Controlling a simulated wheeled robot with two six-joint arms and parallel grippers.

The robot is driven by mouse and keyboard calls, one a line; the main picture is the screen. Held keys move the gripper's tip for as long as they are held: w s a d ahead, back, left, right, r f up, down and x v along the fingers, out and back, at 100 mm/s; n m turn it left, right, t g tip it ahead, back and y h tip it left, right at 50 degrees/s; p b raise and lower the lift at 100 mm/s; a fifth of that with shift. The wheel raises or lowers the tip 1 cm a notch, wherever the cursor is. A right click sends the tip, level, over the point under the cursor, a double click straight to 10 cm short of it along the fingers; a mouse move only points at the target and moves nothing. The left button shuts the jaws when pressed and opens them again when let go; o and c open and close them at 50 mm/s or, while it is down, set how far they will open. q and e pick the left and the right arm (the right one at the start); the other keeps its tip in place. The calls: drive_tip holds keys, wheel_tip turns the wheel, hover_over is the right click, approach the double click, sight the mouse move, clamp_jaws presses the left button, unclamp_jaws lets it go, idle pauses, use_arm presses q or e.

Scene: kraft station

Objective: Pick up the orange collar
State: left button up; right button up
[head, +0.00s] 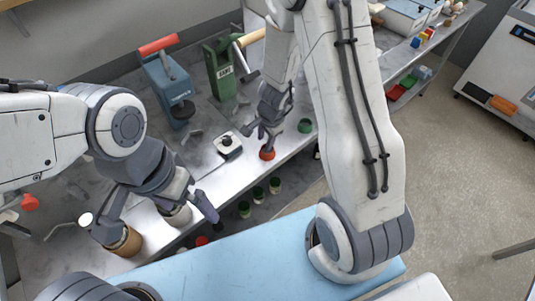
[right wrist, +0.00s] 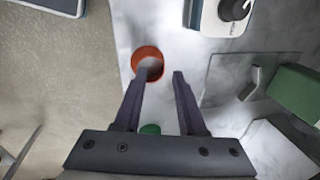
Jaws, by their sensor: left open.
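The orange collar (head: 267,154) is a small ring near the front edge of the grey worktop. In the right wrist view, the orange collar (right wrist: 136,56) lies ahead of the fingers and left of centre. My right gripper (head: 258,138) is open just above it. In the right wrist view, the right gripper (right wrist: 159,74) has its left fingertip overlapping the collar's lower rim and its right fingertip to the right of the ring. Whether it touches the collar I cannot tell. My left gripper (head: 157,226) is open at the lower left, above the worktop's front edge.
A brown jar (head: 127,243) and a pale cup (head: 178,215) stand near my left gripper. A white device with a black knob (head: 228,146) sits left of the collar; a green round piece (head: 304,126) lies to its right. Blue (head: 170,85) and green (head: 219,75) presses stand behind.

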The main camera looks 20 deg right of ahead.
sight(264, 151)
drive_tip(key=b+x, duration=0.2)
drive_tip(key=x, duration=0.2)
drive_tip(key=shift+w, duration=0.25)
clamp_jaws()
drive_tip(key=shift+r, duration=0.1)
